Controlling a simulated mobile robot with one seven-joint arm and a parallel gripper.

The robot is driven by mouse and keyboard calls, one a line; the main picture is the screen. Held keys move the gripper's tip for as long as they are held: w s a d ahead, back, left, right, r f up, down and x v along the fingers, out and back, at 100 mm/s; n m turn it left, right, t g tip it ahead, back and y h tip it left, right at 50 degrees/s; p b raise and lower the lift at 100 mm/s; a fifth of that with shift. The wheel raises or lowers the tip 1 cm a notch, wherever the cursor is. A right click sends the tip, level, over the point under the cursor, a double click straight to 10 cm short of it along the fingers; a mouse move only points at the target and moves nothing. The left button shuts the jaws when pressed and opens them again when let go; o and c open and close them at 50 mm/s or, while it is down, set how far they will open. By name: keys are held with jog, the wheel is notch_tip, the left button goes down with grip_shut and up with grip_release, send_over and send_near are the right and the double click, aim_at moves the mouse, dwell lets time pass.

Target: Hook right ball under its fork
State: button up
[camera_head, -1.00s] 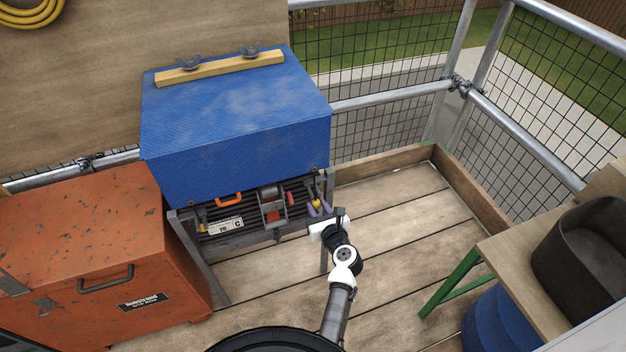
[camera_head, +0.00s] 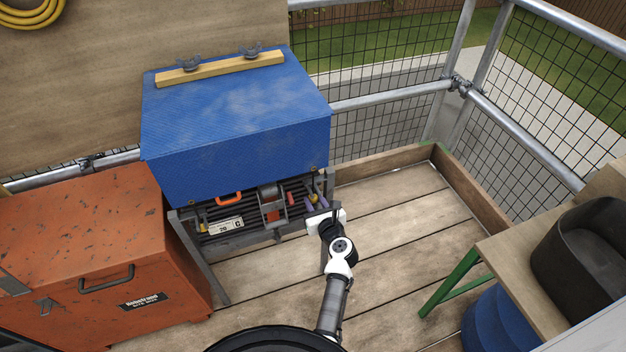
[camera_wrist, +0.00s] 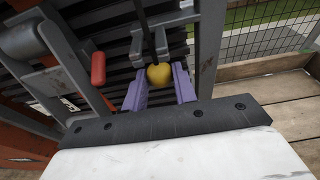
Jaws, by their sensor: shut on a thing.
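My gripper (camera_wrist: 160,88) has purple fingers and is shut on a yellow ball (camera_wrist: 159,73), seen in the wrist view. A dark cord (camera_wrist: 144,22) rises from the ball, close to a grey fork-like bracket (camera_wrist: 180,19). The ball sits just below that bracket in the picture; I cannot tell whether it touches it. In the head view my gripper (camera_head: 314,202) is at the right front of the rack under the blue cover, and the ball is too small to make out clearly.
A red handle (camera_wrist: 98,68) and a grey lever (camera_wrist: 45,50) lie left of the ball. The blue cover (camera_head: 230,160) overhangs the rack. A grey leg (camera_wrist: 208,45) stands close on the right. An orange chest (camera_head: 90,255) is at left; planked floor (camera_head: 410,220) is clear at right.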

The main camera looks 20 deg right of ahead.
jog(key=shift+r+p, duration=0.85)
jog(key=shift+p, duration=0.2)
jog(key=o, duration=0.8)
jog(key=shift+o, duration=0.6)
jog(key=o, duration=0.4)
